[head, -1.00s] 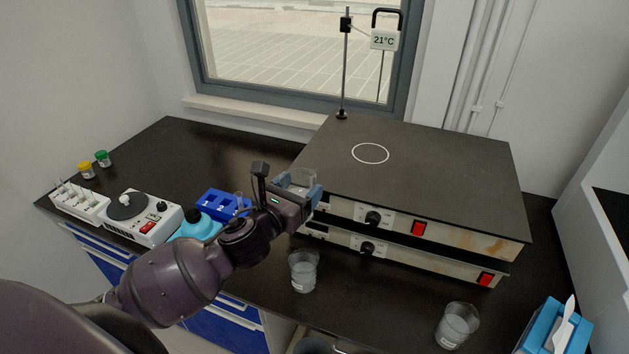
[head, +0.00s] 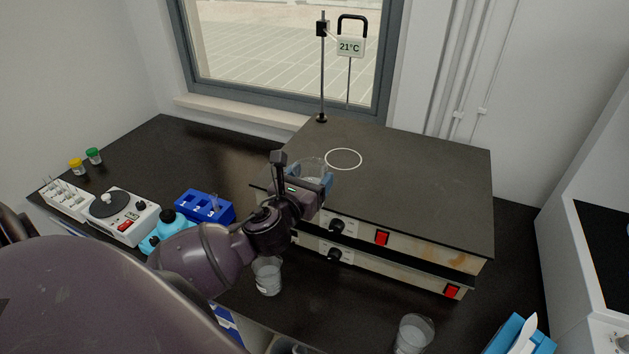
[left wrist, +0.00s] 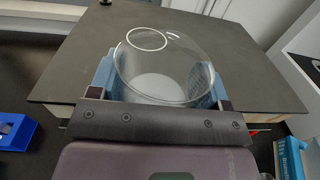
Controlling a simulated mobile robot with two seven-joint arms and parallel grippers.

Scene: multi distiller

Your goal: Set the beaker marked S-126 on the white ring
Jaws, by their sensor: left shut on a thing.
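My left gripper (head: 312,182) is shut on a clear glass beaker (head: 312,168), held over the near left part of the hotplate's dark top (head: 420,190). In the left wrist view the beaker (left wrist: 165,70) sits upright between the blue finger pads, and I cannot read its marking. The white ring (head: 343,159) is painted on the plate, a little beyond and right of the beaker in the head view. In the left wrist view the ring (left wrist: 146,39) shows behind the beaker's rim. My right gripper is not in view.
Other beakers stand on the bench in front of the hotplate, one near my left arm (head: 267,276) and one at right (head: 414,334). A stand rod (head: 322,75) rises at the plate's back left. A blue tissue box (head: 515,335) is at lower right.

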